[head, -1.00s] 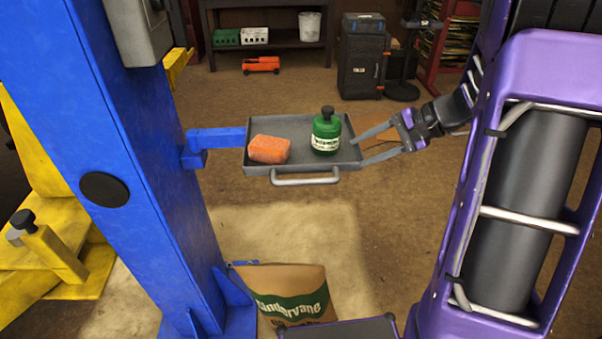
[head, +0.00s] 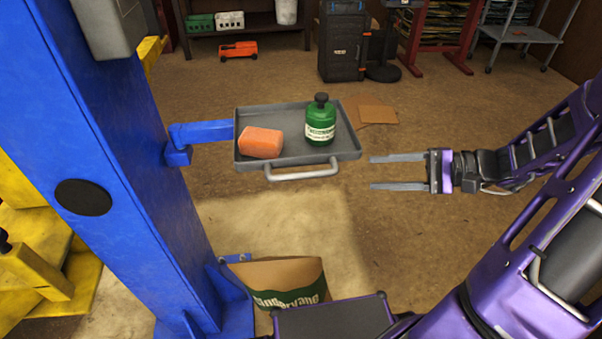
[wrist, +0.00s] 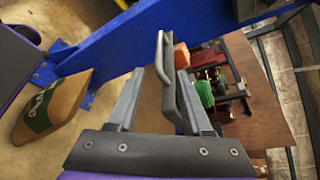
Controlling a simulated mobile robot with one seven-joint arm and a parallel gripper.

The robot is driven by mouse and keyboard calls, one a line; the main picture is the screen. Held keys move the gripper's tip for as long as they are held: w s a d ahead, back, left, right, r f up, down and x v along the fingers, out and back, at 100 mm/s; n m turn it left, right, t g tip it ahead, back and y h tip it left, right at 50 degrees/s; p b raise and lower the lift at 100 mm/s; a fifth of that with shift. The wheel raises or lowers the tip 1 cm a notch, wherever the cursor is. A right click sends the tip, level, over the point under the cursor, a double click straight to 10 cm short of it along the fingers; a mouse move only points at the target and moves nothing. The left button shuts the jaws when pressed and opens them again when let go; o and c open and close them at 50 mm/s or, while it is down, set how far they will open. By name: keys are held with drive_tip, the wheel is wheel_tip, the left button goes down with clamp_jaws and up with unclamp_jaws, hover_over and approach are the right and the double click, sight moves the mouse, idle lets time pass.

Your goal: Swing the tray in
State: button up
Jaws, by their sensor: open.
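The grey tray (head: 215,162) is held out from the blue post (head: 130,150) on a short blue arm (head: 203,133). A silver handle (head: 303,172) runs along its front edge. An orange sponge-like block (head: 261,142) and a green bottle with a black cap (head: 320,120) stand on it. My gripper (head: 397,172) is open and empty, just right of the tray, with its fingers pointing left toward it and a gap between. In the wrist view the handle (wrist: 161,58) and the tray's edge show ahead, near my fingers (wrist: 152,100).
A brown bag (head: 290,283) stands on the floor at the post's foot. Yellow steel parts (head: 40,265) are at the left. A dark case (head: 345,45), a bench and a red rack stand at the back. Cardboard (head: 370,110) lies on the floor behind the tray. The floor in front of the tray is clear.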

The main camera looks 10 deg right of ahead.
sight(311, 175)
drive_tip(key=b+x, duration=0.2)
drive_tip(key=x, duration=1.4)
drive_tip(key=shift+w+a+f, duration=0.1)
drive_tip(key=shift+a, duration=0.1)
drive_tip(key=shift+c, duration=0.3)
clamp_jaws()
idle(0.4)
